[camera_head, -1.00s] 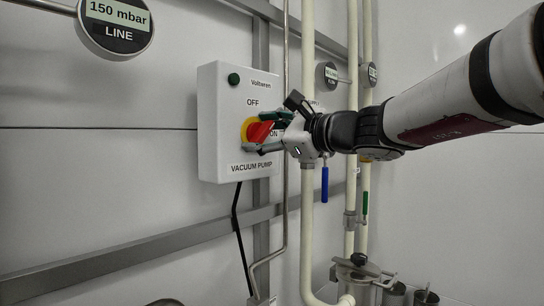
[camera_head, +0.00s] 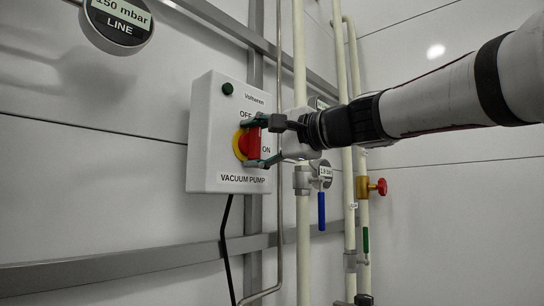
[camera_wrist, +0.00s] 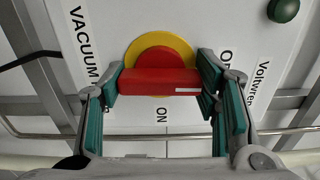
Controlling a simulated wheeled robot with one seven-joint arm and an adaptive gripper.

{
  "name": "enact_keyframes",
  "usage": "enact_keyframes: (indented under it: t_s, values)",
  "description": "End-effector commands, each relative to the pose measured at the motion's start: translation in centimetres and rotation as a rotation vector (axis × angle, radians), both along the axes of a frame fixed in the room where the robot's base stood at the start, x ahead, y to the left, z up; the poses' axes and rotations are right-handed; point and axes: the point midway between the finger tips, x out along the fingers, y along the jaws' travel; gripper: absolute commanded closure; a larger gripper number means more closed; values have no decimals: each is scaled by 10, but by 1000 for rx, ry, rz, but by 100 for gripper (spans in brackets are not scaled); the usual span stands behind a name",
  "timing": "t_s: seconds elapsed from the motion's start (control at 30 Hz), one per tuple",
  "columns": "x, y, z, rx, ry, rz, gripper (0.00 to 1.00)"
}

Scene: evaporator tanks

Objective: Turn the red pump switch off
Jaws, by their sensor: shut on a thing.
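The red pump switch (camera_head: 253,146) sits on a yellow disc (camera_head: 239,144) on the white vacuum pump box (camera_head: 211,130). Its handle stands upright in the head view, with its upper end near the OFF label and ON to its right. In the wrist view the red handle (camera_wrist: 160,81) lies level, and a pale mark shows near its right end, on the OFF side. My gripper (camera_head: 258,143) is shut on the handle, one green-padded finger at each end. The gripper fingers (camera_wrist: 162,88) also show in the wrist view. Part of the OFF label is hidden by a finger.
A green round indicator (camera_head: 227,89) is on the box above the switch. Pale vertical pipes (camera_head: 302,220) stand right of the box, with a blue-handled valve (camera_head: 321,210) and a red-knobbed valve (camera_head: 377,187). A 150 mbar gauge (camera_head: 119,22) hangs upper left. A metal rail (camera_head: 110,270) runs below.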

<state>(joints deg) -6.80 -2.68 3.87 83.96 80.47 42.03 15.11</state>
Motion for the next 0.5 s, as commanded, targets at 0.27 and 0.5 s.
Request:
enact_keyframes:
  t_s: [0.27, 0.5]
  values:
    - [0, 1, -2, -33, -38, 3, 72]
    - [0, 1, -2, -36, -40, 4, 72]
